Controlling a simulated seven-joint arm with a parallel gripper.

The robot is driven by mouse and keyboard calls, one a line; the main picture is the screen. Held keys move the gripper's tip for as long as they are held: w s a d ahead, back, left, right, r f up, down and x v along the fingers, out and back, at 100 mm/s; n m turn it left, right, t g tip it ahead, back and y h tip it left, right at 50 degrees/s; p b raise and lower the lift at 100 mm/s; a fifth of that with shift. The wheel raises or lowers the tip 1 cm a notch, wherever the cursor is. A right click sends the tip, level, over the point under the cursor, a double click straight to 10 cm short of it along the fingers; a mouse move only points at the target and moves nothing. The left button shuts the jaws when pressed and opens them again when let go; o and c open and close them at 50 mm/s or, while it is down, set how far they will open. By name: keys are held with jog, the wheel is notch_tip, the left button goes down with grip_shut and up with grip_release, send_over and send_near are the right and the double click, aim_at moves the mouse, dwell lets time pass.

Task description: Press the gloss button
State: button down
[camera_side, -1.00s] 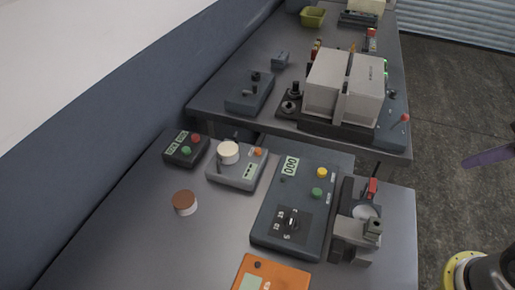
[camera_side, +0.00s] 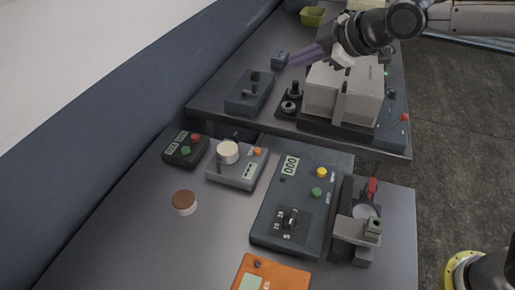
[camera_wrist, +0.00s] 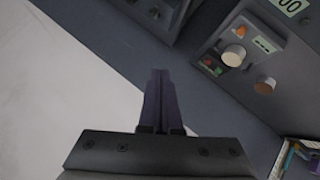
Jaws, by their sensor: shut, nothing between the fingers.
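No label reading "gloss" is legible, so I cannot tell which button is the gloss button. My gripper (camera_side: 292,62) has purple fingers, shut and empty. The shut fingers also show in the wrist view (camera_wrist: 160,75). Buttons in the side view include a yellow button (camera_side: 322,172) and a green button (camera_side: 316,193) on a dark panel (camera_side: 268,222), and an orange button (camera_side: 258,152) on a grey unit (camera_side: 226,177). An orange device (camera_side: 247,272) is cut off at the bottom.
A black box (camera_side: 172,154) with red and green buttons and a brown-lidded jar (camera_side: 184,202) stand on the near bench. A large pale machine (camera_side: 335,95) and a dark knobbed box (camera_side: 245,97) stand on the far bench.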

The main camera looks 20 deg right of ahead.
jog(key=n+g, duration=0.2)
send_over(258, 151)
jog(key=d, duration=0.1)
notch_tip(258, 151, down, 9)
jog(key=shift+s+a+r+y, duration=0.1)
jog(key=shift+s+y, duration=0.15)
jog(key=shift+y, duration=0.15)
jog(key=shift+f, duration=4.4)
jog(key=shift+f, duration=0.1)
jog(key=shift+f, duration=0.3)
